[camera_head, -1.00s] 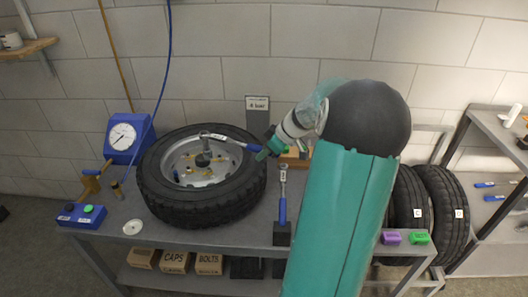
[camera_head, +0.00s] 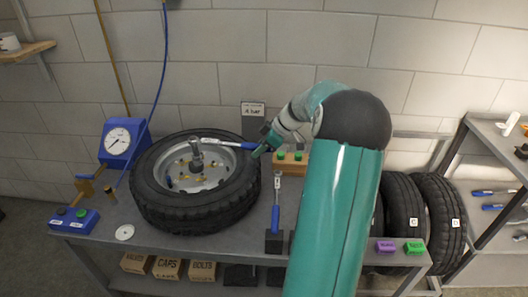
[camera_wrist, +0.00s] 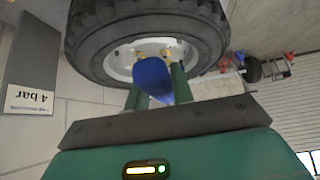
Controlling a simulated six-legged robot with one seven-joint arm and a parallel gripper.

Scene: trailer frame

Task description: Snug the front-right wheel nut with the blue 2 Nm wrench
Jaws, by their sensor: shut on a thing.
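The wheel (camera_head: 163,205), a black tyre on a silver rim, lies flat on the bench with several gold nuts (camera_head: 182,178) around its centre. My gripper (camera_head: 260,151) is at the tyre's right edge, shut on the blue handle of a wrench (camera_head: 245,146). The wrench's silver shaft reaches left over the rim, and its head is over the wheel's centre region. I cannot tell whether it touches a nut. In the wrist view the blue handle (camera_wrist: 151,80) sits between the two green fingers, with the wheel (camera_wrist: 90,35) beyond. The wrench's torque marking is not readable.
A second blue-handled wrench (camera_head: 275,220) stands in a dark holder right of the wheel. A blue gauge (camera_head: 123,142) and a blue button box (camera_head: 74,219) are at the left. A wooden block with green buttons (camera_head: 290,163) is behind. Spare tyres (camera_head: 405,210) stand at the right.

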